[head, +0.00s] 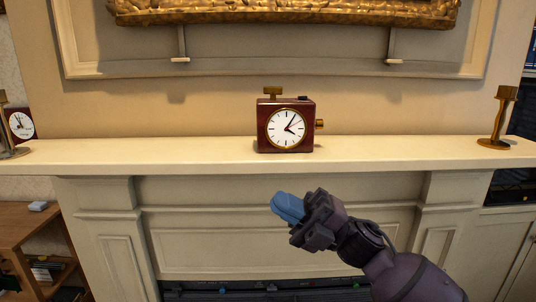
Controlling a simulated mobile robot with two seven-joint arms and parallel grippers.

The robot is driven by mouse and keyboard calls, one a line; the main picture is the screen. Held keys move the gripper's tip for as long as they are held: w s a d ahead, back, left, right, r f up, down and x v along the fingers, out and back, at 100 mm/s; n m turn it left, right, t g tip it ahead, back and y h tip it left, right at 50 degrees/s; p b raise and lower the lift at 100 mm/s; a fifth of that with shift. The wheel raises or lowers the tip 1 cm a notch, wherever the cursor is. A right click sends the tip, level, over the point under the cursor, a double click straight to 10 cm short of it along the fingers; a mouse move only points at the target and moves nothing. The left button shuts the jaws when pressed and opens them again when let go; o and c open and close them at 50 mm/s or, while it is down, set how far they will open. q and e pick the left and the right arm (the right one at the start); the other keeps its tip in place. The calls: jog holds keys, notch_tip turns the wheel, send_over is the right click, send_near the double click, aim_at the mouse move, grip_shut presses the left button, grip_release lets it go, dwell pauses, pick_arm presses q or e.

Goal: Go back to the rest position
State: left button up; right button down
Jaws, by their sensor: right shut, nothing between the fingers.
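My right gripper (287,207) comes in from the lower right. Its blue fingers are shut with nothing between them, and they point up and left. It appears in front of the fireplace surround, below the mantel shelf (200,152) in the picture and apart from the clock. The dark red box clock (286,128) stands upright on the shelf, with a white face, a brass knob on top and another on its right side. My left gripper is not in view.
Brass candlestick-like stands are on the shelf at the right (497,118) and far left (9,128). A gilt frame (285,14) hangs above. A wooden shelf unit (35,245) stands lower left. The shelf is clear on both sides of the clock.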

jog(key=d+f+m+t+h, duration=0.8)
jog(key=f+m+t+h, duration=0.15)
jog(key=f+m, duration=0.4)
jog(key=d+f+m+t+h, duration=0.75)
jog(key=f+m+t, duration=0.4)
jog(key=m, duration=0.35)
jog(key=s+d+f+m+g+h, duration=0.3)
jog(key=s+d+f+m+g, duration=0.1)
jog(key=s+f, duration=0.5)
jog(key=s+d+f+m+g+h, duration=0.4)
jog(key=s+d+f, duration=0.1)
jog(key=s+f, duration=0.4)
jog(key=shift+d+f+h, duration=0.2)
jog(key=shift+f+h, duration=0.1)
jog(key=shift+f, duration=0.4)
jog(key=shift+m, duration=0.25)
